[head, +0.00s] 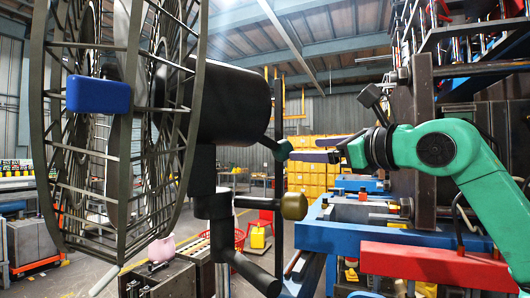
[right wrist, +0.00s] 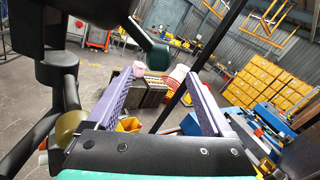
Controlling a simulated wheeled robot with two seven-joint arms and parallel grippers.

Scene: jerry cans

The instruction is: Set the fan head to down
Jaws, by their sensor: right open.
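The fan fills the left of the head view, with a dark wire cage (head: 122,205) and a blue block (head: 98,95) on its front. Its black motor housing (head: 235,103) appears about level, above a dark stand (head: 213,215). A dark green-tipped lever (head: 279,149) sticks out behind the housing, and a dull yellow knob (head: 293,206) sits lower. My right gripper (head: 302,150) is open and empty, its purple fingers pointing left close to the green tip. In the right wrist view the green tip (right wrist: 159,54) shows just beyond the spread fingers; contact is not clear. My left gripper is not in view.
Blue and red machinery (head: 360,235) stands under my right arm. A dark metal rack (head: 425,150) rises at the right. Yellow boxes (head: 312,178) are stacked far behind. A red basket (head: 258,230) sits on the floor. Open air surrounds the fan's rear.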

